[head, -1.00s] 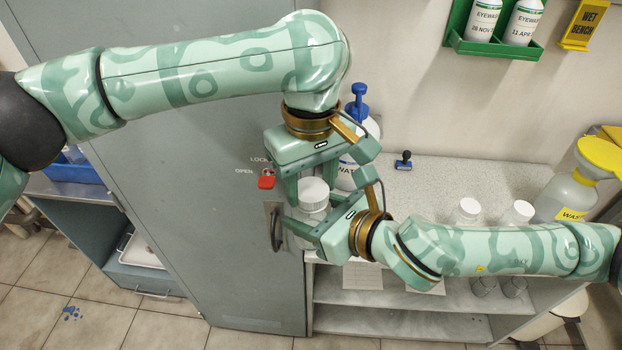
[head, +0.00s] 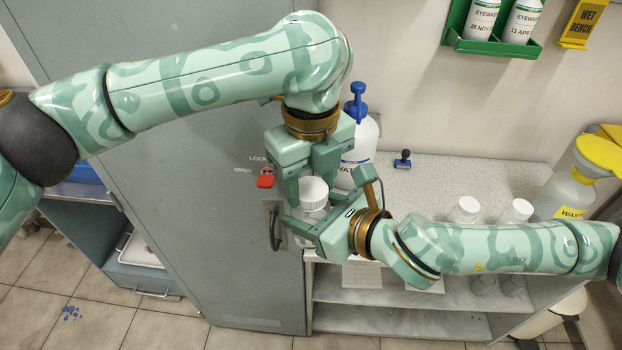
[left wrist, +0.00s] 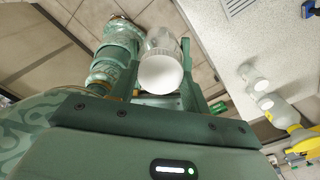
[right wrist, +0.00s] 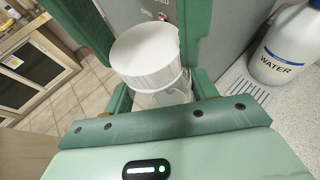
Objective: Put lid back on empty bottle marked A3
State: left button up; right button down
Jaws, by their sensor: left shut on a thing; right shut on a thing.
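A clear bottle (head: 312,213) is held upright in front of the grey cabinet, with a white ribbed lid (head: 314,190) at its mouth. The lid also shows in the left wrist view (left wrist: 160,72) and the right wrist view (right wrist: 145,55). My left gripper (head: 311,182) comes from above and is shut on the lid. My right gripper (head: 303,215) comes from the right and is shut on the bottle (right wrist: 168,92) below the lid. The lid looks level and sits on the neck; the threads are hidden. No A3 mark is readable.
Two white-lidded bottles (head: 467,208) (head: 516,210) and a yellow-topped waste bottle (head: 565,188) stand to the right. A stamp (head: 403,160) lies on the speckled bench top (head: 440,185), with bare space around it.

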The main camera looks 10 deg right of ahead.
pick_arm(q)
jog(key=shift+w+m, duration=0.1)
jog(key=shift+m, duration=0.8)
jog(key=o, duration=1.1)
jog(key=shift+r, duration=2.3)
